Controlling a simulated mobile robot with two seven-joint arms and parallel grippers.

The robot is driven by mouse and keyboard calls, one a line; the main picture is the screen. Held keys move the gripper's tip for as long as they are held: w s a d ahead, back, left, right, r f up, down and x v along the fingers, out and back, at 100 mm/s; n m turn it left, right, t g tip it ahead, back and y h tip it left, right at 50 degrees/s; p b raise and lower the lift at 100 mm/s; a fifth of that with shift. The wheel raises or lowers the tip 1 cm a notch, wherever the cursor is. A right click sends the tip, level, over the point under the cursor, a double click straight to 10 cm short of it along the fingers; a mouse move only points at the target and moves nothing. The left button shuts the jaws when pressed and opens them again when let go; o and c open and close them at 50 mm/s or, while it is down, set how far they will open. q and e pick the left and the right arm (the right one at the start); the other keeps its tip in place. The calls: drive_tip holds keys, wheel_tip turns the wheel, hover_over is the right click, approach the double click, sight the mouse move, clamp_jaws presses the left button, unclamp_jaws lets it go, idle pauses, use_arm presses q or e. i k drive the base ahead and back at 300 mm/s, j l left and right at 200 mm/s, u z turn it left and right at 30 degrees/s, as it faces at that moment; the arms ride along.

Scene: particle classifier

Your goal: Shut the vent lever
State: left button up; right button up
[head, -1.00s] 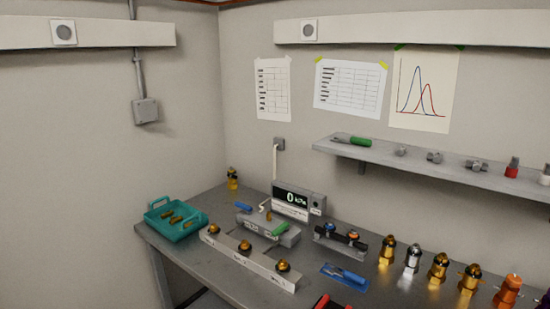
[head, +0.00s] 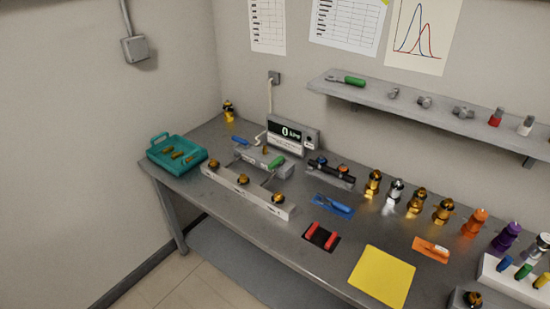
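A grey valve block (head: 257,165) stands on the bench in front of a pressure display (head: 292,135) that reads 0. One blue lever (head: 240,141) is at its left end, and one green lever (head: 277,164) is at its right end. I cannot tell from here which one is the vent lever, or whether either is open or shut. A small brass part stands between the levers. Neither of my grippers is in view.
A grey bar with brass fittings (head: 215,176) lies in front of the block. A teal tray (head: 153,158) is on the left. A black rack (head: 335,174), a blue mat (head: 345,211), a red-handled tool (head: 322,236) and a yellow sheet (head: 382,276) are on the right.

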sight(280, 160)
drive_tip(key=i+u, duration=0.15)
drive_tip(key=i, duration=0.35)
drive_tip(key=i+l+u, duration=0.1)
drive_tip(key=i, duration=0.35)
